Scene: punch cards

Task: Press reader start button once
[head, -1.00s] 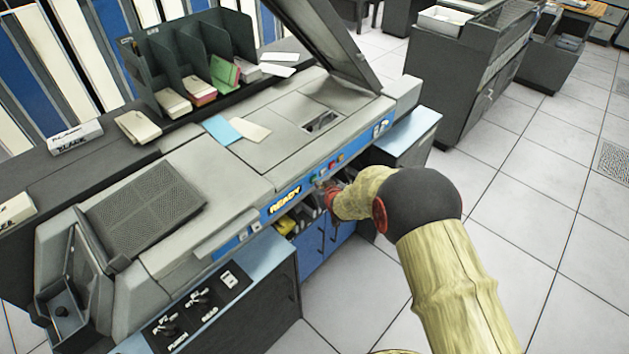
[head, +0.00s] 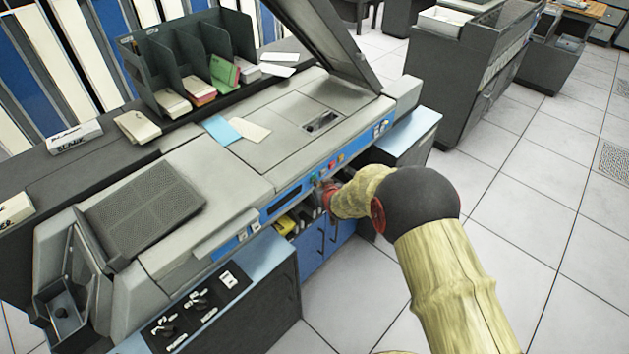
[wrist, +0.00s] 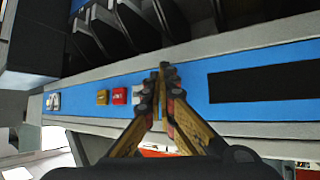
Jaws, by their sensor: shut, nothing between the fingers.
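The card reader (head: 215,215) is a long grey machine with a blue front strip (head: 265,215). Its display (head: 286,201) is dark; it also shows in the wrist view (wrist: 255,85). A green button (head: 313,177) sits beside the display in the head view. Further along are a red button (head: 332,165) and a yellow button (head: 341,158). The wrist view shows yellow (wrist: 102,97), red (wrist: 119,96) and white (wrist: 137,92) buttons. My gripper (wrist: 164,72) is shut and empty, its tips at the blue strip between the white button and display. The tips hide the green button there; contact is unclear.
A raised lid (head: 335,45) stands at the reader's far end. Card stacks (head: 172,102) stand in a dark rack behind. A lower cabinet with levers (head: 205,300) projects at the front left. Tiled floor (head: 530,205) is clear to the right.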

